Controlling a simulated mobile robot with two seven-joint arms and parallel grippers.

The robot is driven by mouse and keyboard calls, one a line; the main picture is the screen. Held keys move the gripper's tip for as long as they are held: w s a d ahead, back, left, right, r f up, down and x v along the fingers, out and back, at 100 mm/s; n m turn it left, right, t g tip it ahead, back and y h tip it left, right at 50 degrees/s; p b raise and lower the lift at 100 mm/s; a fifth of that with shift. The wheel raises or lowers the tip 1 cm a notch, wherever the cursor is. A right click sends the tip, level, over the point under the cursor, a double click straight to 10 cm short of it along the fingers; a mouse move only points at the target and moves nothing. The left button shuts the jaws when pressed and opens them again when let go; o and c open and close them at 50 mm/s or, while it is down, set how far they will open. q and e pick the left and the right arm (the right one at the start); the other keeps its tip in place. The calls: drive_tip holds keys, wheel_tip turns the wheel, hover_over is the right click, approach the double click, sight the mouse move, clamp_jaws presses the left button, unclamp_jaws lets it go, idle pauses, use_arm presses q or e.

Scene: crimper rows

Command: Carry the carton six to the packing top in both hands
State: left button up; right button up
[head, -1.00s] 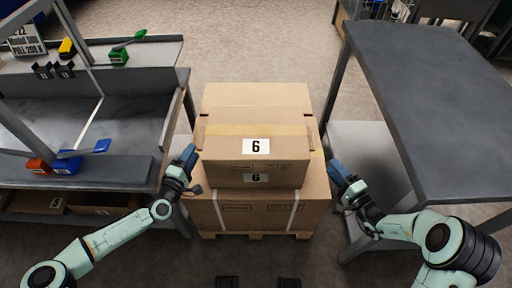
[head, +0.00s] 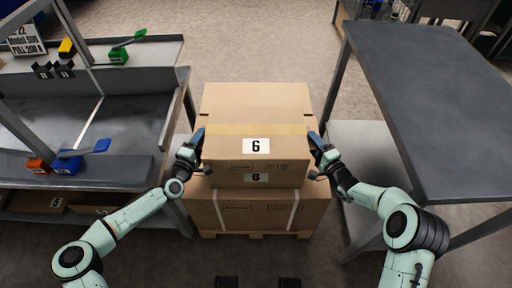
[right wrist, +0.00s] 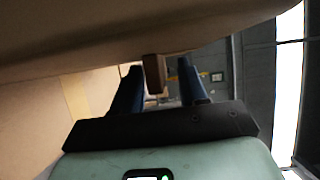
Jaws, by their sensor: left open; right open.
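Carton six, a brown cardboard box (head: 230,145) with a tan tape band and a white "6" label, sits upright in the middle of the head view. A bare dark grey table top (head: 430,100), perhaps the packing top, stands at right.
At left is a grey workbench (head: 50,110) with coloured tools. Floor is open behind the stack and in front of it.

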use_arm(q)
drive_tip(key=shift+c, duration=0.3)
use_arm(e)
drive_tip(key=shift+c, duration=0.3)
use_arm(q)
clamp_jaws()
use_arm(e)
clamp_jaws()
idle(0.4)
use_arm(q)
drive_tip(key=shift+r, duration=0.2)
use_arm(e)
drive_tip(key=shift+w+r, duration=0.1)
drive_tip(key=shift+r, duration=0.2)
